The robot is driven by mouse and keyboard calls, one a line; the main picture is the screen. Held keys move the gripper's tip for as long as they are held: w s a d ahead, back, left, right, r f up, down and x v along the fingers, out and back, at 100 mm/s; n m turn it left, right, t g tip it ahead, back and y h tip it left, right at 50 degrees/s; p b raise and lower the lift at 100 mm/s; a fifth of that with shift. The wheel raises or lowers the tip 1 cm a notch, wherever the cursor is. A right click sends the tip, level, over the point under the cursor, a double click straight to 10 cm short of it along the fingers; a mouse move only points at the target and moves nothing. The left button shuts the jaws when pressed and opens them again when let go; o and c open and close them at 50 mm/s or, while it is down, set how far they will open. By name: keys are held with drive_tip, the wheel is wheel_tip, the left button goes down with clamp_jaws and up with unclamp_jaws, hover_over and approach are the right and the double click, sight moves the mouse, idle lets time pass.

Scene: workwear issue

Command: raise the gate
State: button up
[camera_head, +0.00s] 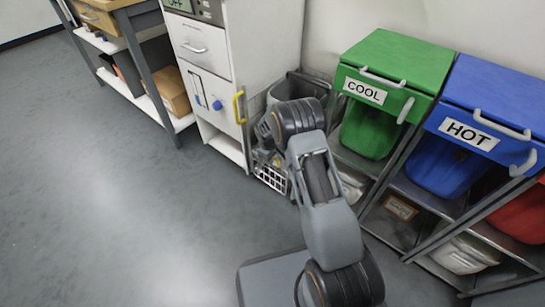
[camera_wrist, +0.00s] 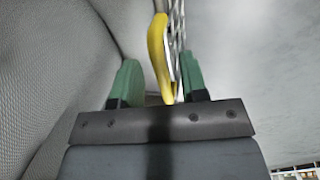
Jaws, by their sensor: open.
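A yellow bar (camera_wrist: 156,45) shows in the wrist view, next to a pale lattice (camera_wrist: 178,28) that may be part of the gate. My gripper (camera_wrist: 160,82) is open, with one green finger on each side of the bar's lower end. I cannot tell whether either finger touches it. In the head view, my arm reaches down beside a white cabinet, and its links hide most of the gripper. A white grid (camera_head: 271,178) shows low beside the cabinet.
The white cabinet (camera_head: 213,75) stands left of my arm, with a dark mesh bin (camera_head: 283,91) beside it. Green COOL (camera_head: 405,55) and blue HOT (camera_head: 500,95) units stand at right. A workbench (camera_head: 163,60) is at left. The left floor is clear.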

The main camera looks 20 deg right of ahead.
clamp_jaws()
idle(0.3)
wheel_tip(320, 180, up, 9)
drive_tip(key=p, duration=0.6)
drive_tip(key=shift+f, duration=0.1)
